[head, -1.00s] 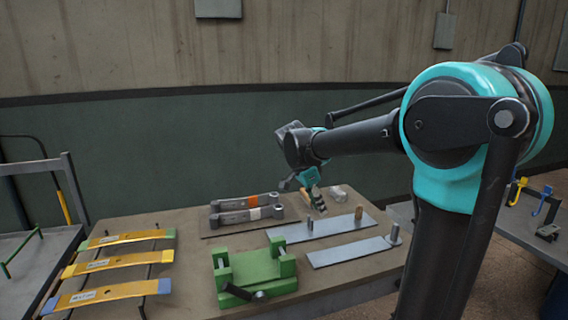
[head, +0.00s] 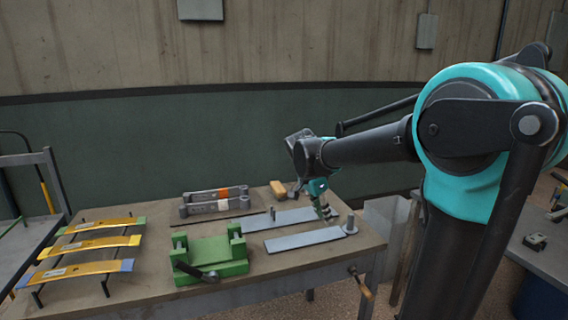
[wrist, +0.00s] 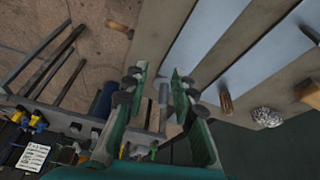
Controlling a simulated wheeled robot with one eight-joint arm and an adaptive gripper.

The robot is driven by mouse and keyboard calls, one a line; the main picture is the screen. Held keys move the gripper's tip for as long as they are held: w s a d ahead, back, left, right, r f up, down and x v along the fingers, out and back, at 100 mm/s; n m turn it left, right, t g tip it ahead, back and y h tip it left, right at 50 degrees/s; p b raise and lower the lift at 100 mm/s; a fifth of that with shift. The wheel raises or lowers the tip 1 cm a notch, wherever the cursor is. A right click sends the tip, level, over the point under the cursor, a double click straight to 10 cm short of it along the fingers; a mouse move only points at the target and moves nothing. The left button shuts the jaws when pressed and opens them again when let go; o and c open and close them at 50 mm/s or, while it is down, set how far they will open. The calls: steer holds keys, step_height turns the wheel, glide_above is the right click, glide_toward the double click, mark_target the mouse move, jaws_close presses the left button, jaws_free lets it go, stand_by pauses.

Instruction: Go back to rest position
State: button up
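My gripper (head: 325,208) hangs at the end of my arm above the right part of the brown worktable (head: 150,235), pointing down near the flat grey plates. In the wrist view my gripper (wrist: 160,78) has its two green fingers with dark pads clearly apart. A grey post shows through the gap, but I see nothing pinched between the pads. My arm is stretched out over the table from the right. The gripper hides part of the rear plate in the head view.
Grey plates (head: 300,239) with upright pins lie under and beside my gripper. A green fixture (head: 212,262), grey bars (head: 217,207) and a wood-handled tool (head: 278,188) are on the table. Yellow leaf springs (head: 88,243) sit at left. Another bench (head: 500,225) stands right.

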steer(key=s+d+f+n+t+y, duration=0.1)
steer(key=s+d+f+n, duration=0.2)
steer(key=s+f+n, duration=0.3)
steer(key=s+d+f+n+t+y, duration=0.1)
steer(key=s+d+f+n+y, duration=0.1)
steer(key=s+f+n, duration=0.4)
steer(key=s+d+f, duration=0.1)
steer(key=s+f, duration=0.4)
steer(key=s, duration=0.1)
steer(key=shift+s+d+y, duration=0.3)
steer(key=shift+d, duration=0.1)
